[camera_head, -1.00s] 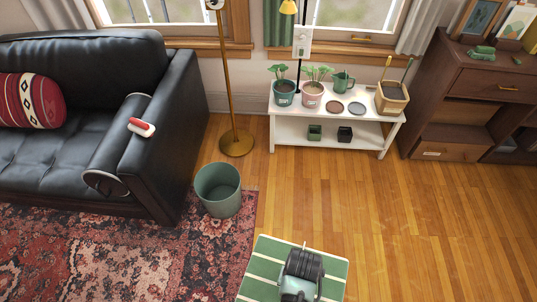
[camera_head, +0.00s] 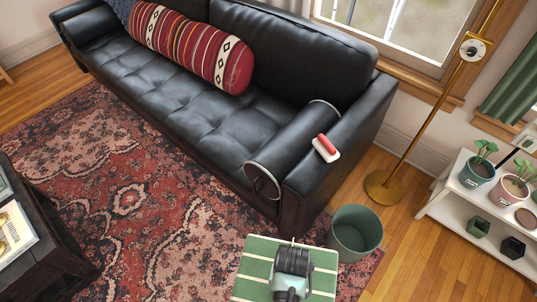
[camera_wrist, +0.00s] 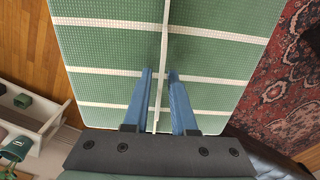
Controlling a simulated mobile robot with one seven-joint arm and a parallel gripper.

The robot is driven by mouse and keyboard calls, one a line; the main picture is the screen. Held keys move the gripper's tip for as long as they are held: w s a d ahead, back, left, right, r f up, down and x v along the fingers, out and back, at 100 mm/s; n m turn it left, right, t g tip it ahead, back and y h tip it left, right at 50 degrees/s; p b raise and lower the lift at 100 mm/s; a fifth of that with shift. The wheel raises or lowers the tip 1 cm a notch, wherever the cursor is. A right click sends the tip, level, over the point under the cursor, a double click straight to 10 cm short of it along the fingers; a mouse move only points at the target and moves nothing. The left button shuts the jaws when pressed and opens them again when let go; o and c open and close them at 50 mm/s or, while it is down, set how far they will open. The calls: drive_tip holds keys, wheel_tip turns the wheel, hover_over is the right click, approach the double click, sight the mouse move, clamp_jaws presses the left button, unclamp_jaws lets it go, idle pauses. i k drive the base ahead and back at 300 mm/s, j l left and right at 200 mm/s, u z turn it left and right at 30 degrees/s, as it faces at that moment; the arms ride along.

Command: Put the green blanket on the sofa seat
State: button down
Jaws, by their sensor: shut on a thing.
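The green blanket (camera_head: 256,262) has cream stripes and looks like a flat folded rectangle. My gripper (camera_head: 292,250) is over its middle in the head view. In the wrist view, the blue fingers (camera_wrist: 163,75) are shut on a raised cream ridge of the blanket (camera_wrist: 110,40) and hold it up above the floor. The black sofa (camera_head: 205,85) stands behind and to the left. Its tufted seat (camera_head: 190,100) is bare in the middle and apart from the blanket.
A striped red bolster (camera_head: 190,45) lies against the sofa back. A red-and-white object (camera_head: 326,148) rests on the sofa arm. A green bin (camera_head: 355,232) stands close right of the blanket. A brass lamp (camera_head: 383,185), white plant shelf (camera_head: 450,205) and dark table (camera_head: 45,240) flank the rug.

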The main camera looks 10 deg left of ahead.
sight(227, 126)
drive_tip(key=i+j+u, duration=0.25)
drive_tip(key=u, duration=0.2)
drive_tip(key=i+j+u, duration=0.2)
drive_tip(key=u, duration=0.25)
drive_tip(key=i+u, duration=0.45)
drive_tip(key=i+j+z, duration=0.1)
drive_tip(key=i+z, duration=0.15)
drive_tip(key=i, duration=0.15)
drive_tip(key=i+j+z, duration=0.15)
drive_tip(key=i+z, duration=0.15)
drive_tip(key=i+j+z, duration=0.5)
drive_tip(key=i+z, duration=0.25)
drive_tip(key=i+j+z, duration=0.3)
drive_tip(key=z, duration=0.2)
drive_tip(key=i+j+z, duration=0.3)
drive_tip(key=j+z, duration=0.2)
drive_tip(key=j, duration=0.1)
